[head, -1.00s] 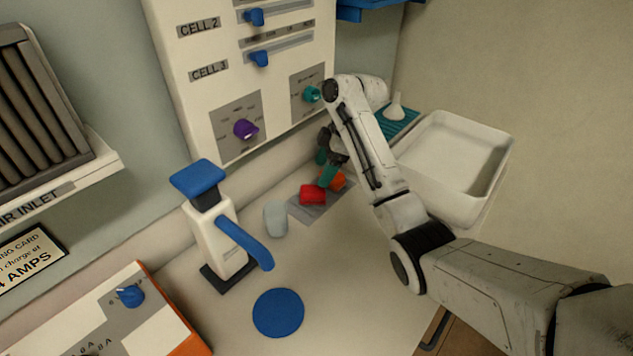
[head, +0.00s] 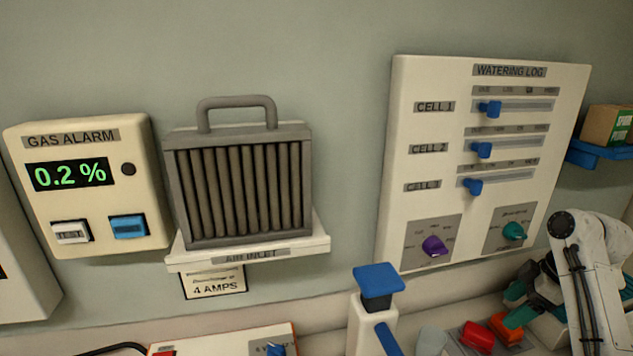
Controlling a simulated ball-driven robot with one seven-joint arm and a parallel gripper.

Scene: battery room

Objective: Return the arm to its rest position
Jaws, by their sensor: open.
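My arm shows at the lower right of the head view, bent beside the watering log panel (head: 400,200). My gripper (head: 520,301), dark with teal fingers, is open and points down over the counter, below the panel's teal knob (head: 513,231). An orange piece (head: 506,329) is close by the fingers, and a red piece (head: 477,336) lies just left of it. I cannot tell whether the fingers touch the orange piece. The rest of my arm is cut off by the right edge.
A white dispenser with a blue top (head: 378,282) and a pale cup (head: 431,342) stand left of the gripper. A grey air filter (head: 240,185) sits on a wall shelf (head: 250,252). A gas alarm (head: 90,190) reads 0.2 %. A blue shelf (head: 600,154) holds a box (head: 607,126).

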